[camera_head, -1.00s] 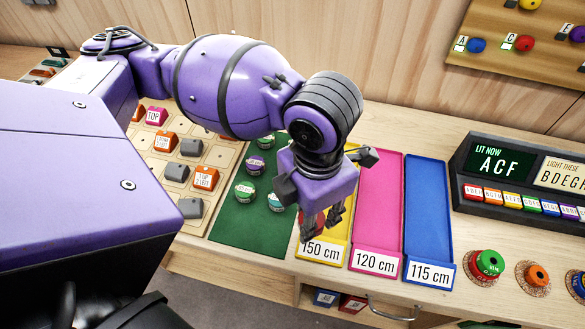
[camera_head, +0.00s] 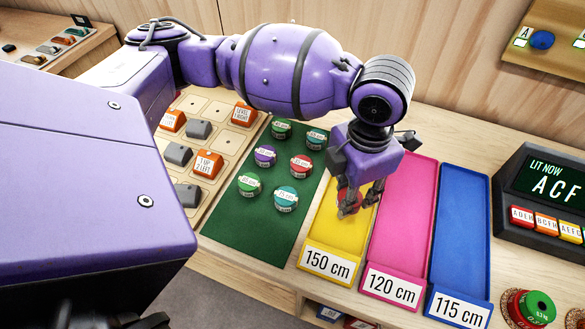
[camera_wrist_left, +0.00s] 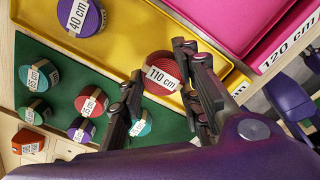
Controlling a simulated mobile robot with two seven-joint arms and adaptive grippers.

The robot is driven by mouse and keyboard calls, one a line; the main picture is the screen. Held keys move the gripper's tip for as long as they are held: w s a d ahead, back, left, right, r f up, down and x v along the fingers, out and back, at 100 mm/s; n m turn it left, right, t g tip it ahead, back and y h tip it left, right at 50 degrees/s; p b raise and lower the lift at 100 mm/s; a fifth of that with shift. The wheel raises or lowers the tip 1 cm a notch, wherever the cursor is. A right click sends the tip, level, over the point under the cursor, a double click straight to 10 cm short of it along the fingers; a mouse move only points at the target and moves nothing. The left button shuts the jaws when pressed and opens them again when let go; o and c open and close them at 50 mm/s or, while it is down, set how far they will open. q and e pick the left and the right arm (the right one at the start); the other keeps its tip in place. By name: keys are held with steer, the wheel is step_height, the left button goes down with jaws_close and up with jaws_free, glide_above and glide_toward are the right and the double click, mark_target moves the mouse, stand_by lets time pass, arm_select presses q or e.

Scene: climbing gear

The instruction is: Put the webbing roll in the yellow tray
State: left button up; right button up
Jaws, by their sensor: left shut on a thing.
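The webbing roll is red with a white band, and the wrist view shows it labelled 110 cm (camera_wrist_left: 160,72). My left gripper (camera_head: 357,198) is shut on it, and in the head view the roll (camera_head: 348,203) shows between the fingers. It is at the yellow tray (camera_head: 331,235), labelled 150 cm; I cannot tell whether the roll touches the tray floor. A purple roll labelled 40 cm (camera_wrist_left: 80,17) lies in the same tray in the wrist view; my gripper and arm hide it in the head view.
A pink tray (camera_head: 407,225) labelled 120 cm and a blue tray (camera_head: 460,235) labelled 115 cm stand to the right, both empty. Several other rolls sit on the green mat (camera_head: 240,230) to the left. A sign box (camera_head: 545,195) stands at the far right.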

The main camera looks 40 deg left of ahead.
arm_select(q)
step_height(320, 180, down, 3)
steer(key=shift+f, duration=0.1)
steer(key=o, duration=1.2)
steer(key=shift+c, duration=0.2)
step_height(320, 180, up, 11)
steer(key=shift+r+p, duration=0.2)
steer(key=shift+p, duration=0.4)
steer(key=shift+r, duration=0.5)
